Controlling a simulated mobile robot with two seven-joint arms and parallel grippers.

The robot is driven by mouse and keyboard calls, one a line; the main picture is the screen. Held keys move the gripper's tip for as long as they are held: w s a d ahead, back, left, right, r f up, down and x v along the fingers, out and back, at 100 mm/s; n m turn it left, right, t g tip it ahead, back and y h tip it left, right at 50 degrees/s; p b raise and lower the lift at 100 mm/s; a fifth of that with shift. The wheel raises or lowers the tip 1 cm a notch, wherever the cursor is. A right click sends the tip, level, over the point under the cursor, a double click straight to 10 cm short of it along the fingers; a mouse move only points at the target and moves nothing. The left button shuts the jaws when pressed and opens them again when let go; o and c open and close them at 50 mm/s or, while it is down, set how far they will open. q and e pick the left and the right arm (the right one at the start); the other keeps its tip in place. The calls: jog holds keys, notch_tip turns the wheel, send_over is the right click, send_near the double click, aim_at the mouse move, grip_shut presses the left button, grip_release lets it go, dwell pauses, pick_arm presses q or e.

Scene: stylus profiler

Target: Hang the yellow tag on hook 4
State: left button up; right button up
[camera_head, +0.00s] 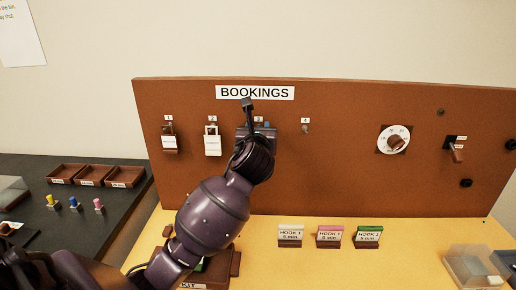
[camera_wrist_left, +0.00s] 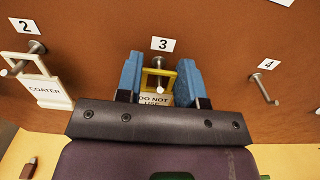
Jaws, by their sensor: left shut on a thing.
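The yellow tag (camera_wrist_left: 172,75) has a yellow frame and a white panel with partly hidden "DO NOT" lettering. It is at hook 3 (camera_wrist_left: 158,62), and the hook's peg appears within its loop. My left gripper (camera_wrist_left: 159,80) is shut on the tag, with a blue finger on each side. In the head view my left gripper (camera_head: 256,132) covers most of hook 3 and the tag. Hook 4 (camera_wrist_left: 265,90) is a bare slanted peg to the right; it also shows in the head view (camera_head: 305,128). My right gripper is not in view.
A white "COATER" tag (camera_wrist_left: 42,85) hangs on hook 2, and another tag (camera_head: 169,142) hangs on hook 1. The brown board also carries a dial (camera_head: 394,140) and a switch (camera_head: 457,150). Several small card holders (camera_head: 329,237) stand on the yellow table below.

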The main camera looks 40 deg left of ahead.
pick_arm(q)
jog(key=shift+r, duration=0.1)
jog(key=shift+r, duration=0.8)
jog(key=p+v, duration=0.2)
jog(key=v, duration=1.6)
jog(key=shift+f, duration=0.2)
jog(key=shift+d, duration=0.1)
